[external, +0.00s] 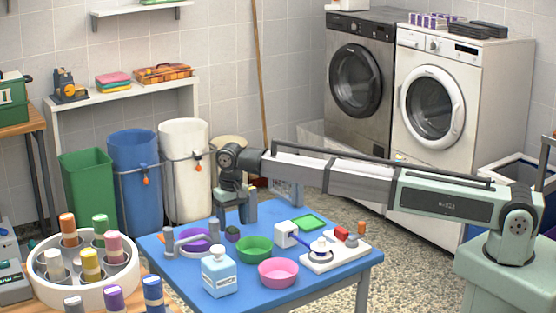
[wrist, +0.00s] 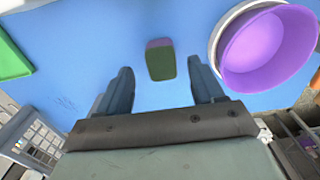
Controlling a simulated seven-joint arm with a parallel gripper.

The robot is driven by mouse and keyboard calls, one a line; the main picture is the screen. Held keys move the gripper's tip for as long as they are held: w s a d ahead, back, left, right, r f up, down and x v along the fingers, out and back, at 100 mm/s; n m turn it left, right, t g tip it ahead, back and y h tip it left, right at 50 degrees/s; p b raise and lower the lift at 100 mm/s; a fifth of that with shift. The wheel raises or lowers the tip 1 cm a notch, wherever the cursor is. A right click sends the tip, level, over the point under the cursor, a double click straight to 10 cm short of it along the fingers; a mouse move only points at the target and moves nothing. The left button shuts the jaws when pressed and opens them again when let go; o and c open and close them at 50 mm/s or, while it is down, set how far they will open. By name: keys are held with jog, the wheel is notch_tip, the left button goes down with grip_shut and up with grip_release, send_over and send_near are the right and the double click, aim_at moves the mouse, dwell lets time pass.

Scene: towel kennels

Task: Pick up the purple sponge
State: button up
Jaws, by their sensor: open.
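The purple sponge (external: 233,234) is a small block on the blue table. It also shows in the wrist view (wrist: 160,62), with a dark green face and a purple edge. My gripper (external: 234,214) is above the sponge and points down. In the wrist view my gripper (wrist: 162,85) has its two fingers wide apart with nothing between them. The sponge lies just beyond the fingertips there, roughly centred between them. It appears untouched.
A purple bowl (wrist: 262,50) sits close beside the sponge. A green bowl (external: 254,249), pink bowl (external: 278,272) and blue-white bottle (external: 219,271) stand nearer the table's front. A white board (external: 347,254) with small items lies right. A green tray (external: 309,222) lies behind.

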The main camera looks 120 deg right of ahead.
aim_at(232, 229)
notch_tip(232, 229, down, 4)
jog(key=shift+w+r, duration=0.1)
jog(key=shift+r, duration=0.15)
jog(key=c, duration=1.1)
